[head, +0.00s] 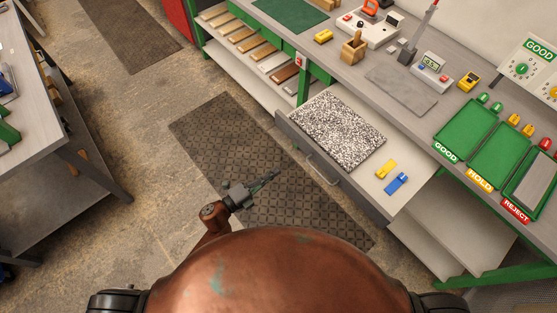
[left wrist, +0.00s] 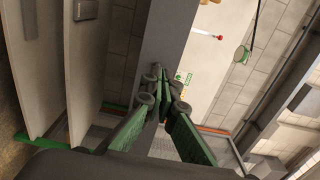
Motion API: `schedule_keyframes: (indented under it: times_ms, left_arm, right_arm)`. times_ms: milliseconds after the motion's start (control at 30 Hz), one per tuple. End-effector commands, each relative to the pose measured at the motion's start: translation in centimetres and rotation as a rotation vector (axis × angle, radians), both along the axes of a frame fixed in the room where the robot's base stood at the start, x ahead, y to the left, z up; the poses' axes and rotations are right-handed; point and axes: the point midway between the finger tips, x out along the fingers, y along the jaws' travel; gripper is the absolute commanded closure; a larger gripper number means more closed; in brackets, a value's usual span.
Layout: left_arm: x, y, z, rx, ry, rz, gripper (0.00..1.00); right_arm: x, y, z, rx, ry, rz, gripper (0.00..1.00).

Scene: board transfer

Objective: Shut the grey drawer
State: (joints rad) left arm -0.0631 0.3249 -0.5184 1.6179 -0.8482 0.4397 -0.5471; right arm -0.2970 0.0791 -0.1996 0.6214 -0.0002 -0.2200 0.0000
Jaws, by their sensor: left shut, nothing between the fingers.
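The grey drawer (head: 292,131) stands pulled out from under the workbench in the head view, its front and bar handle (head: 322,170) facing the floor mat. A speckled black-and-white sheet (head: 337,130), a yellow piece (head: 386,168) and a blue piece (head: 397,184) lie in it. My left gripper (head: 273,176) is shut and empty, in front of the drawer and left of the handle, with a visible gap in the picture. Its dark fingers with green pads (left wrist: 164,100) also show in the left wrist view. My right gripper is out of view.
The workbench (head: 405,100) above carries green trays marked GOOD (head: 463,128), HOLD and REJECT. A shelf with several boards (head: 255,48) is beyond the drawer. Another table (head: 40,100) stands at the left. The dark floor mat (head: 225,135) before the drawer is clear.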

Motion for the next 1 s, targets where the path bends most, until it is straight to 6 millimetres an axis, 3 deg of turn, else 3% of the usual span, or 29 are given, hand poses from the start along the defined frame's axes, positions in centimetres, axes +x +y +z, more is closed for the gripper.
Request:
schedule_keyframes:
  times_ms: [167, 600, 800, 1000]
  left_arm:
    - [1.6, -1.2, 0.1, -0.004, 0.0, 0.014, 1.0]
    - [7.3, -7.6, -0.1, -0.005, 0.005, 0.019, 1.0]
    - [8.6, -9.1, -0.1, -0.004, 0.006, 0.02, 1.0]
    - [8.9, -9.5, -0.1, -0.002, 0.006, 0.02, 1.0]
  right_arm:
    - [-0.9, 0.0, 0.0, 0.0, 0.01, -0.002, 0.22]
    - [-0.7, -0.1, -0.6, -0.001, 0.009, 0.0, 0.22]
    - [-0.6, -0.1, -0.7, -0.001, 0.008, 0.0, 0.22]
    - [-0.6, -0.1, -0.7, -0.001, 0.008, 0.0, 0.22]
